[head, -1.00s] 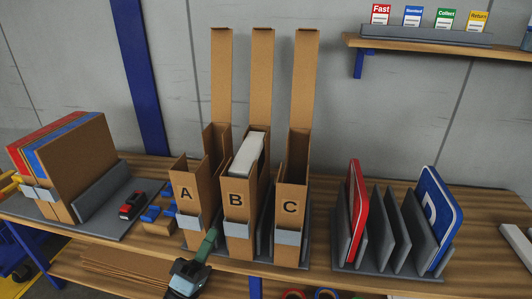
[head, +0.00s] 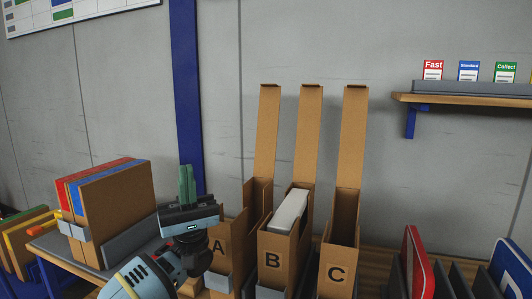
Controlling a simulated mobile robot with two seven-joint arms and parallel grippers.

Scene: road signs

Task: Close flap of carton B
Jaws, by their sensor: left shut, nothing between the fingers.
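Carton B (head: 273,262) stands upright in the middle of three narrow brown cartons. Its long flap (head: 306,135) stands straight up at the back, open. A white item (head: 290,210) sticks out of its top. Carton A (head: 221,249) is to its left and carton C (head: 337,273) to its right; their flaps are up too. My left gripper (head: 187,185) points upward with green fingers shut and empty. It is left of carton B, in front of carton A's left side, touching no flap. My right gripper is not in view.
Brown packages with red and blue edges (head: 115,205) stand in a grey holder at the left. A red sign (head: 415,262) and a blue sign (head: 508,270) stand in a rack at the right. A wall shelf (head: 470,100) holds small labelled cards. The wall behind the flaps is bare.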

